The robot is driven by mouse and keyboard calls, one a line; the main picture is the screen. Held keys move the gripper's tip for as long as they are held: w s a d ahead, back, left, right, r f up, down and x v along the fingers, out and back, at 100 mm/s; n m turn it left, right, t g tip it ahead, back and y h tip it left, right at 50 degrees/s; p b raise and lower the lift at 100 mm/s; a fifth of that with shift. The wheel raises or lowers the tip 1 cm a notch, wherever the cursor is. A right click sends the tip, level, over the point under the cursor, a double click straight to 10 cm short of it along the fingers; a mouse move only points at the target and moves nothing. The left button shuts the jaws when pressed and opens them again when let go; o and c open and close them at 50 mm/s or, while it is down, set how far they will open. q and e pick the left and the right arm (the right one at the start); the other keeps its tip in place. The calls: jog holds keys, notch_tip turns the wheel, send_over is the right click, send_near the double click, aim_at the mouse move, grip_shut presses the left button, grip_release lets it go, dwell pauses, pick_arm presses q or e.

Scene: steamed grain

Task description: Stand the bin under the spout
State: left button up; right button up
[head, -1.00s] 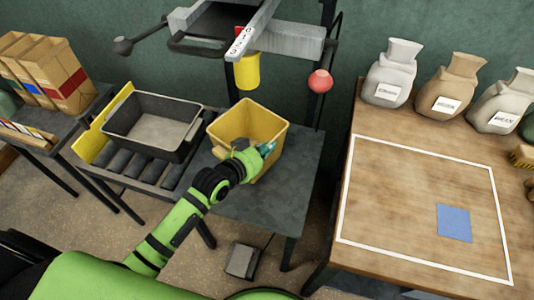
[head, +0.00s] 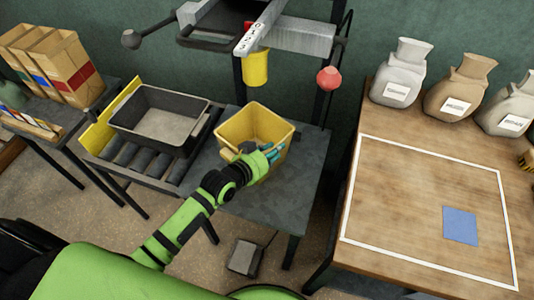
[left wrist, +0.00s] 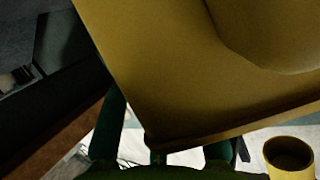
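The yellow bin (head: 250,118) stands upright on the dark metal table, open side up. The yellow spout (head: 256,68) hangs from the machine, above and behind the bin in the head view. My left gripper (head: 273,153) is at the near side of the bin, its teal fingertips overlapping the front wall. In the left wrist view the bin's yellow wall (left wrist: 150,60) fills the upper part, with green fingers close to its edge. Whether they grip the wall is hidden. The spout seems to show as a yellow tube (left wrist: 290,155) there. My right gripper is not in view.
A black tray (head: 125,125) sits on rollers to the left of the bin. A red knob (head: 329,78) hangs right of the spout. A wooden table (head: 400,220) with several sacks is at right. The metal table (head: 307,170) is bare right of the bin.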

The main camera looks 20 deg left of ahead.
pick_arm(q)
jog(key=v, duration=1.2)
